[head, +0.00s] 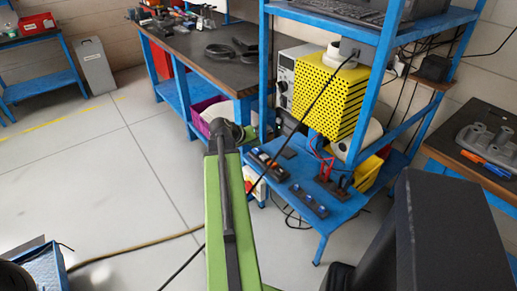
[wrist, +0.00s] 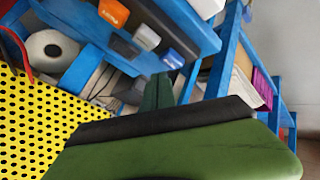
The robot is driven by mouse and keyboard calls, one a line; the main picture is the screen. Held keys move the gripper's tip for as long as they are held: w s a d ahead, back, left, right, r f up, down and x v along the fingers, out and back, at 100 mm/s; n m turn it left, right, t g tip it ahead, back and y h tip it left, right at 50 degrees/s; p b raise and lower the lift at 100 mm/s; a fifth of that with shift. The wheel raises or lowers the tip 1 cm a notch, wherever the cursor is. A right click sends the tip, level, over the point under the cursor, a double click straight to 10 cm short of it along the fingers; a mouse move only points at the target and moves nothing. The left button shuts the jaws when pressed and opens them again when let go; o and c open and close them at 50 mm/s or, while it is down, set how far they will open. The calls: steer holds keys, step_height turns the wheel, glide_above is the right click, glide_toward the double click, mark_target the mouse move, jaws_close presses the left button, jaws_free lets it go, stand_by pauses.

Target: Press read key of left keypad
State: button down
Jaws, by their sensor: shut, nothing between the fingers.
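In the head view a dark keypad strip with small pale and blue keys, the left keypad (head: 267,165), lies on the low blue shelf. A second similar strip (head: 308,200) lies nearer and to its right. My green arm reaches up past the left side of the shelf. My gripper (wrist: 158,92) shows in the wrist view as a dark green tip, shut and empty.
A yellow perforated box (head: 328,90) stands above the low blue shelf (head: 330,222), between blue posts. A black cable crosses in front of it. A workbench with tools (head: 205,42) stands behind left. Open grey floor (head: 120,190) lies to the left.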

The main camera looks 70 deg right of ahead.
mark_target(255, 151)
stand_by(0.3)
steer(key=shift+w+f+b, duration=0.1)
steer(key=shift+f+b, duration=0.35)
steer(key=shift+f+b, duration=0.5)
stand_by(0.5)
steer(key=shift+r, duration=0.1)
steer(key=shift+r+p, duration=0.85)
steer(key=shift+p, duration=0.1)
step_height(255, 151, up, 5)
steer(key=p, duration=0.5)
steer(key=shift+r, duration=0.1)
